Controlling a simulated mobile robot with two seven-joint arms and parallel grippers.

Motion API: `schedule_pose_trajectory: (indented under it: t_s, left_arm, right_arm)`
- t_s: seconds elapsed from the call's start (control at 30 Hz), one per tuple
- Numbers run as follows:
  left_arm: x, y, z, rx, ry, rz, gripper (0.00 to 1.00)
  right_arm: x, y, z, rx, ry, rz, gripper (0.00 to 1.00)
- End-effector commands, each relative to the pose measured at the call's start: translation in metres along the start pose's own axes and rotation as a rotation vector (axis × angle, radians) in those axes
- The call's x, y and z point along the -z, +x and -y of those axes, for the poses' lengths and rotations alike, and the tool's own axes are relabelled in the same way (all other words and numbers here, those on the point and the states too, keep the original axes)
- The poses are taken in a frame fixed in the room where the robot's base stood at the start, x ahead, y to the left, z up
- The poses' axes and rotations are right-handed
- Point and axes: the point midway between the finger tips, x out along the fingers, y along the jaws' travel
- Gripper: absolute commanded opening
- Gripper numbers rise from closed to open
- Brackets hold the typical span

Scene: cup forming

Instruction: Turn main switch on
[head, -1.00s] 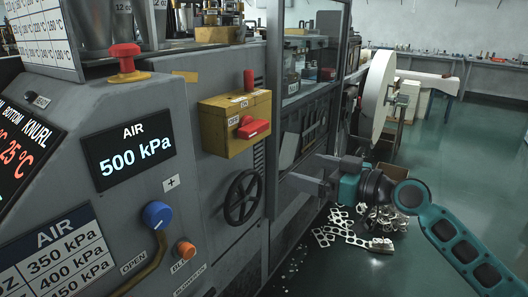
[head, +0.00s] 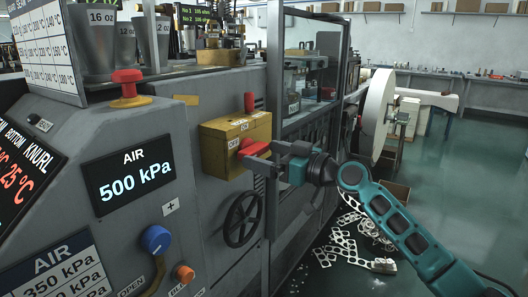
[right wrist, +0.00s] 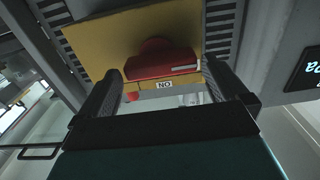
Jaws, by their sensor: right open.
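The yellow switch box (head: 222,145) is mounted on the grey machine's side. Its red switch handle (head: 250,149) sticks out of the front, with small labels around it. My right gripper (head: 265,156) is open in front of the box, with its fingertips at the handle. In the right wrist view, the red handle (right wrist: 160,66) lies between the two spread fingers, and an upside-down "ON" label (right wrist: 164,85) shows beside it. I cannot tell whether a finger touches the handle. My left gripper is not in view.
A black handwheel (head: 242,219) sits below the box. A red mushroom button (head: 127,88), an air display (head: 130,175) and a blue knob (head: 155,240) are to the left. A framed glass guard (head: 303,90) stands right of the box. Metal scrap (head: 350,245) lies on the floor.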

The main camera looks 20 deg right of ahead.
Motion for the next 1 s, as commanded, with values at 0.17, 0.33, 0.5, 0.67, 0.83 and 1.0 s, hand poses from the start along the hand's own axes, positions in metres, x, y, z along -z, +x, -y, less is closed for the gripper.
schedule_pose_trajectory:
  t_s: [0.17,0.33,0.5,0.67,0.83,1.0]
  left_arm:
    - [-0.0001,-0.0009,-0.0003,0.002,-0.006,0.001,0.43]
    - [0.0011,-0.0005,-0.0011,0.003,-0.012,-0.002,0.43]
    - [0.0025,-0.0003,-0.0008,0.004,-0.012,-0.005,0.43]
    - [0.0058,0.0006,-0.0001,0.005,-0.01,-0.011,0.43]
    - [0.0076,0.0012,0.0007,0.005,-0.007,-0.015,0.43]
    - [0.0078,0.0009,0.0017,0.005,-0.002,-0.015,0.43]
  right_arm:
    - [-0.0002,0.0114,0.0001,0.0,0.0,0.001,1.0]
    - [-0.0006,0.0125,0.0002,0.0,-0.001,0.001,1.0]
    - [-0.0005,0.0123,0.0002,0.0,-0.001,0.001,0.93]
    - [-0.0004,0.0121,0.0002,0.0,0.0,0.001,0.78]
    - [-0.0004,0.012,0.0002,0.0,0.0,0.001,0.62]
    - [-0.0003,0.0119,0.0002,0.0,0.007,0.001,0.61]
